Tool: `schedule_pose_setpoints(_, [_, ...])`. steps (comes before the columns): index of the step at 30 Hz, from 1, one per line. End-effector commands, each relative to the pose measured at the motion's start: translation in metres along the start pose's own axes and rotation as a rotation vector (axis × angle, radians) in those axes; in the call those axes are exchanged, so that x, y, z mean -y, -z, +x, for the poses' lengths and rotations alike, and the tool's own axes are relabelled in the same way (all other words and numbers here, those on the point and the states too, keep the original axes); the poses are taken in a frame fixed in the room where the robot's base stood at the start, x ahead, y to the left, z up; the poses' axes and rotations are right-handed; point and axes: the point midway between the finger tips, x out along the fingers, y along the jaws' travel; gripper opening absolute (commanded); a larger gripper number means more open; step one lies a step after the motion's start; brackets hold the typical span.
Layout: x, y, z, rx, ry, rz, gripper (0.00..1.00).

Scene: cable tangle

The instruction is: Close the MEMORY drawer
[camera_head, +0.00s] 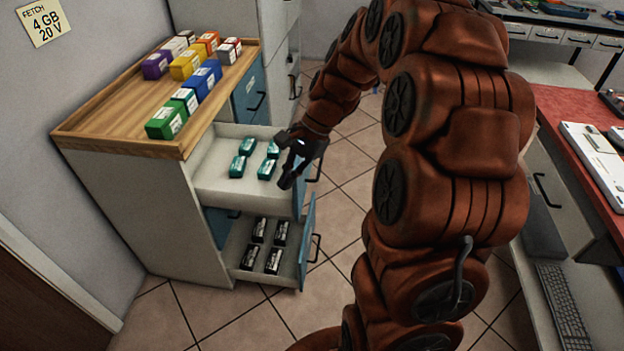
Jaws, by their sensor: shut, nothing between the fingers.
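Two drawers of the wood-topped cabinet stand open. The upper open drawer (215,181) holds several teal packages (237,166). The lower open drawer (243,274) holds several black packages (273,261) with white labels. Both have blue fronts with dark handles. I cannot read a label on either front, so I cannot tell which is the MEMORY drawer. My gripper (286,183) is shut and empty, at the front end of the upper drawer and overlapping its front in the view. I cannot tell if it touches. My gripper and wrist hide part of that front.
The cabinet's wooden top (110,112) carries several coloured boxes (187,65). Tall grey drawers (284,40) stand behind. A red-topped workbench (570,108) with a keyboard (562,305) below is at the right. Tiled floor (225,318) is clear in front of the drawers.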

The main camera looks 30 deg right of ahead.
Motion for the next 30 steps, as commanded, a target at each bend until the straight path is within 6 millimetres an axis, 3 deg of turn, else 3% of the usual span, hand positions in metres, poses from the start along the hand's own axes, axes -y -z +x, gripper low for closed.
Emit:
schedule_pose_setpoints(1, [0.005,0.023,0.004,0.011,0.032,0.069,0.0])
schedule_pose_setpoints(9, [0.018,0.135,0.004,0.075,0.205,0.444,0.0])
schedule_pose_setpoints(15, [0.006,0.222,0.003,0.121,0.327,0.707,0.0])
schedule_pose_setpoints(18, [-0.003,0.256,0.001,0.141,0.377,0.809,0.0])
schedule_pose_setpoints(24, [-0.017,0.293,-0.001,0.163,0.431,0.923,0.0])
schedule_pose_setpoints(30, [-0.014,0.298,0.008,0.169,0.438,0.942,0.0])
